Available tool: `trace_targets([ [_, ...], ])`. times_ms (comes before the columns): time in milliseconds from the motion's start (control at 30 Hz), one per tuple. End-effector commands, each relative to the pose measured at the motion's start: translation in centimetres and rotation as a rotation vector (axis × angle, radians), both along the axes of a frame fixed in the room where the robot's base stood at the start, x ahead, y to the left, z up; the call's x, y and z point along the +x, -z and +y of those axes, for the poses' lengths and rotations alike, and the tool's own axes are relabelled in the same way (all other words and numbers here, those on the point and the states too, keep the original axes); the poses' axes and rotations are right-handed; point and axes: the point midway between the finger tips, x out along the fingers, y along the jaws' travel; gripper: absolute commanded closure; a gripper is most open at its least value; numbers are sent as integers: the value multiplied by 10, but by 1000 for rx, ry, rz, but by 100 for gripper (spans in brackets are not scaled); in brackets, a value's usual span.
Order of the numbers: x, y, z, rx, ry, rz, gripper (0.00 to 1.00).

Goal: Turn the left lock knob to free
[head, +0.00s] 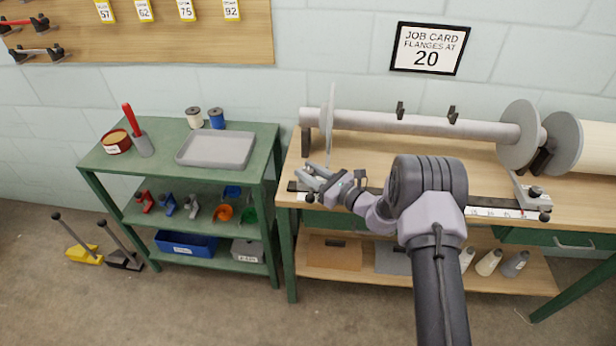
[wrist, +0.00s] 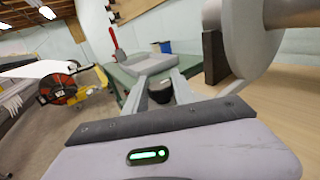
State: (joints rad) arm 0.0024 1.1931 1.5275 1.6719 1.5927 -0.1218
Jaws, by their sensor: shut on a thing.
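My gripper (head: 311,177) is at the left end of the workbench, just in front of the left flange disc (head: 329,130). In the wrist view, its two grey fingers (wrist: 160,80) are on either side of the dark left lock knob (wrist: 160,93) and are shut on it. In the head view the fingers and wrist mostly hide this knob, and its turned position cannot be told. The right lock knob (head: 536,191) stands at the right end of the rail, by the scale (head: 494,212).
A grey beam (head: 420,123) with the right flange (head: 518,135) lies behind the rail. A dark support block (wrist: 214,57) stands near my fingers. A green shelf cart (head: 263,150) with a grey tray (head: 216,149) is to the left. A job card (head: 427,48) reads "FLANGES AT 20".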

Motion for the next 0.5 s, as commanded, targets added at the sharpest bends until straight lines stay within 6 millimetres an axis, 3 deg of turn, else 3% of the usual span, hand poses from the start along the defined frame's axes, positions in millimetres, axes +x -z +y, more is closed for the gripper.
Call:
trace_targets([
  [267,0,0,0,-2,-12,2,100],
  [300,0,0,0,-2,-12,2,67],
  [400,0,0,0,-2,-11,2,47],
  [500,0,0,0,-2,-11,2,47],
])
